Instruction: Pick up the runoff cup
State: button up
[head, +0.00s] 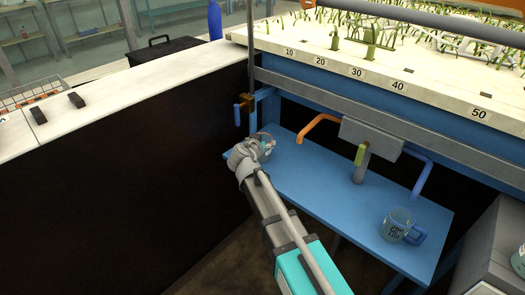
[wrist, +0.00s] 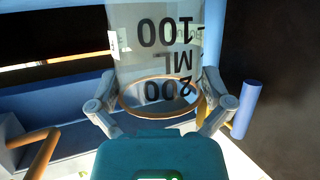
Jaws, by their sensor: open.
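A clear cup with dark markings "100 ML 200" and an orange rim (wrist: 170,45) is between the fingers of my gripper (wrist: 160,108) in the wrist view. The fingers stand open on both sides of it, close to the rim; I cannot tell if they touch it. In the head view my gripper (head: 262,148) is at the left end of the blue shelf (head: 320,185) and mostly hides this cup. A second clear cup with a blue handle (head: 397,222) stands upright on the shelf's right part. The pictures do not settle which one is the runoff cup.
An orange pipe (head: 318,124), a grey pipe with a yellow-green handle (head: 361,165) and a blue pipe (head: 425,178) hang over the shelf. A black-sided counter (head: 130,160) is on the left. The planted flume bed (head: 300,40) is above. The shelf's middle is clear.

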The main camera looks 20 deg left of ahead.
dwell(0.3)
jog(key=c, duration=0.8)
jog(key=shift+r, duration=0.2)
jog(key=shift+c, duration=0.2)
notch_tip(320, 180, up, 2)
jog(key=shift+r+p, duration=0.1)
jog(key=shift+p, duration=1.15)
jog(key=s+d+r+p, duration=0.2)
jog(key=s+r+p, duration=0.8)
jog(key=s, duration=0.3)
jog(key=shift+s+d+r, duration=0.2)
jog(key=shift+s+d, duration=0.05)
jog(key=shift+s, duration=0.15)
